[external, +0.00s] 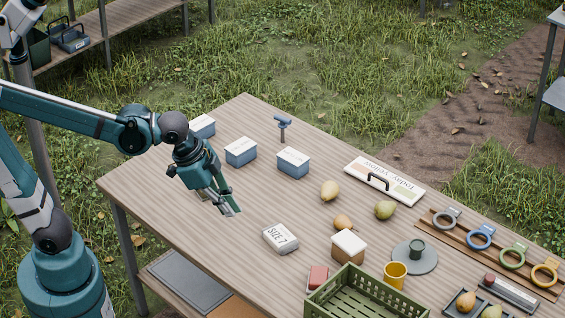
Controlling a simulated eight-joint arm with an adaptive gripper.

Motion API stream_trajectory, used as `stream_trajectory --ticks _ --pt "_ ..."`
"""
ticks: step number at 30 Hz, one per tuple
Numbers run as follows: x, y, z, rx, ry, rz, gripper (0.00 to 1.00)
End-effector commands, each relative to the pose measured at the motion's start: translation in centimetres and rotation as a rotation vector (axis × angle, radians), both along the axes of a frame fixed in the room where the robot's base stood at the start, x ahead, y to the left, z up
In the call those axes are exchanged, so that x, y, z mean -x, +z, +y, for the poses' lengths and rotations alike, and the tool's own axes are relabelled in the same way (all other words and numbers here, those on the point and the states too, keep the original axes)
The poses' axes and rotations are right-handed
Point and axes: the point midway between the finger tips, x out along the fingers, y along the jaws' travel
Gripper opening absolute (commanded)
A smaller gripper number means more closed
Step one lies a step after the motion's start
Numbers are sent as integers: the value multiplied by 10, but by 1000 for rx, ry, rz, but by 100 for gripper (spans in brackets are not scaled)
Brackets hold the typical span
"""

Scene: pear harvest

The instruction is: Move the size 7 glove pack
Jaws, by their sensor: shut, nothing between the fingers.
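The size 7 glove pack (281,238) is a small white packet with grey sides and "SIZE 7" printed on top. It lies flat on the wooden table (160,190), near the front edge. My gripper (230,210) is shut and empty, pointing down to the left of the pack and apart from it. How high its fingertips are above the table is hard to tell.
Blue boxes with white tops (241,151) stand behind my gripper. Right of the pack are a red block (318,279), a white-topped box (348,246), pears (330,191) and a green crate (372,292). Table around the pack's left is clear.

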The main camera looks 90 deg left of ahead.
Motion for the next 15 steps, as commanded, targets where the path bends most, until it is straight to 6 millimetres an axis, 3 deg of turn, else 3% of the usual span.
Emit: stream_trajectory --ticks 15 --pt "-73 -10 18 -50 -119 105 0"
